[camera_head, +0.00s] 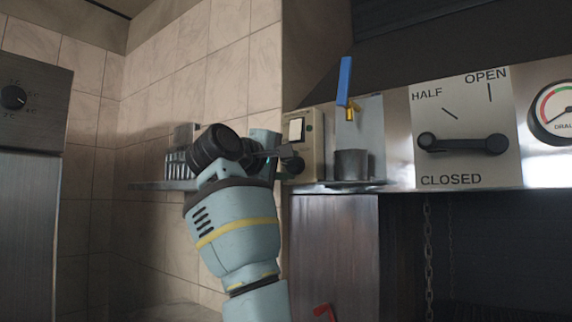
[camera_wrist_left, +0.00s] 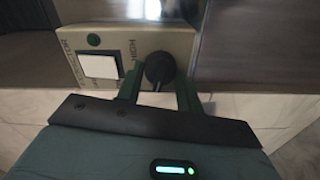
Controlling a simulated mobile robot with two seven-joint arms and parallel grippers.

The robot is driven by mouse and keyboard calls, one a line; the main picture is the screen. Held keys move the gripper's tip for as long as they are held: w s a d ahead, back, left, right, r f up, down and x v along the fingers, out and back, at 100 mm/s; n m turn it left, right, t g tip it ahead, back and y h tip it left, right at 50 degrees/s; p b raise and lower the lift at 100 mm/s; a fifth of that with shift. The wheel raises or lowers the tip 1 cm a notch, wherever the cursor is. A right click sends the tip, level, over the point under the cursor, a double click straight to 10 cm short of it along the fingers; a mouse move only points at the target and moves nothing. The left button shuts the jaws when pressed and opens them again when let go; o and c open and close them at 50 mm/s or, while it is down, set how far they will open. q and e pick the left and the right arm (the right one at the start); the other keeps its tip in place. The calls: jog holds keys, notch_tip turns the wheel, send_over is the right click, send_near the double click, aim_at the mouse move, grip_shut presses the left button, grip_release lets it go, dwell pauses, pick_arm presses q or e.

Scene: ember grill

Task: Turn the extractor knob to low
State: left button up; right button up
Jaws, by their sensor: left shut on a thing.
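The extractor panel (camera_head: 311,143) is a small cream box on the wall with a white rocker switch (camera_head: 296,129) and a green light. Its dark round extractor knob (camera_head: 293,165) sits below the switch in the head view. My left gripper (camera_head: 284,158) comes in from the left and is shut on the knob. In the left wrist view, the green fingers of my left gripper (camera_wrist_left: 158,90) stand on either side of the extractor knob (camera_wrist_left: 159,68). The word HIGH is printed beside the knob; the knob's pointer setting is hard to tell. My right gripper is not in view.
A blue-handled lever (camera_head: 344,82) and a metal cup (camera_head: 351,165) are just right of the panel. Further right is a damper lever (camera_head: 463,144) on a plate marked HALF, OPEN and CLOSED, then a gauge (camera_head: 555,113). A wall shelf (camera_head: 160,186) is behind my left arm.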

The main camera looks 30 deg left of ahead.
pick_arm(q)
jog(key=shift+n, duration=1.1)
jog(key=o, duration=1)
jog(key=s, duration=0.7)
jog(key=shift+s+a, duration=0.3)
jog(key=shift+s, duration=0.1)
